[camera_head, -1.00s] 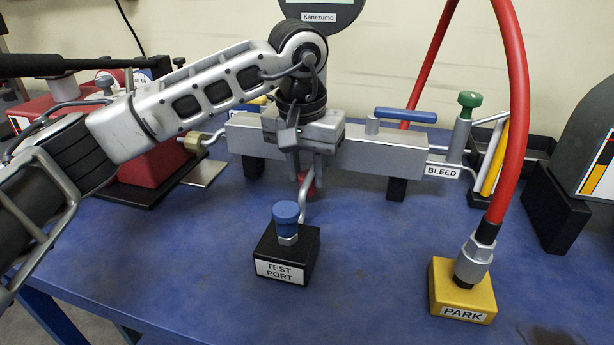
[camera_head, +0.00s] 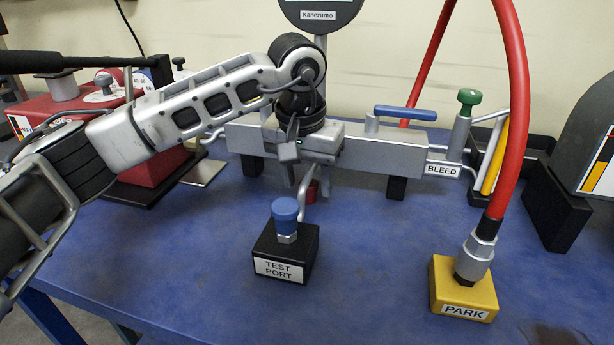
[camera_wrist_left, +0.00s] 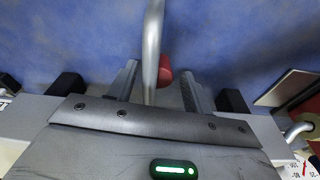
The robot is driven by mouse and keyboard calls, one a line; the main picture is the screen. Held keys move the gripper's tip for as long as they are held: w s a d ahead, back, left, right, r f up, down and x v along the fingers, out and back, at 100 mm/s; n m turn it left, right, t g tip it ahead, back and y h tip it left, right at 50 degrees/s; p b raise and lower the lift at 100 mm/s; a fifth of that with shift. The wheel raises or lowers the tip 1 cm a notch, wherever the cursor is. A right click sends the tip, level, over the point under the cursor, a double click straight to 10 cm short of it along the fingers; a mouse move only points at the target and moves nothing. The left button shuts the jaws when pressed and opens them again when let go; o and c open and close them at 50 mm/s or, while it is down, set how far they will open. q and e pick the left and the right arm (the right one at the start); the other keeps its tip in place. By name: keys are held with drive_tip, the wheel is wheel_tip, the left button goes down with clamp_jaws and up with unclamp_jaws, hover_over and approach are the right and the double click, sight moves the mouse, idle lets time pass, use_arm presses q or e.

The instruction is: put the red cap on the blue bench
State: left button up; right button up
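The red cap (camera_head: 312,191) shows as a small red piece just below my left gripper (camera_head: 305,178), beside a bent silver pipe (camera_head: 304,207) in front of the grey manifold. In the left wrist view the red cap (camera_wrist_left: 165,71) shows between the two spread fingers of my left gripper (camera_wrist_left: 158,82), partly behind the pipe (camera_wrist_left: 152,50). I see gaps between the cap and both fingers. Whether the cap is attached to anything is hidden. The blue bench (camera_head: 380,260) lies below, with bare top around the blocks. My right gripper is not in view.
The black TEST PORT block (camera_head: 300,265) with a blue cap (camera_head: 286,210) stands in front of the gripper. The yellow PARK block (camera_head: 475,285) holds a red hose (camera_head: 517,130). The manifold (camera_head: 385,155) stands behind. Bare bench lies between the blocks.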

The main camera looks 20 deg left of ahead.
use_arm(q)
drive_tip(key=shift+s+f, duration=0.25)
drive_tip(key=shift+f, duration=0.4)
wheel_tip(320, 180, up, 14)
drive_tip(key=s+p, duration=0.1)
drive_tip(key=shift+s+a+f, duration=0.15)
drive_tip(key=shift+s+f, duration=0.05)
drive_tip(key=shift+f, duration=0.05)
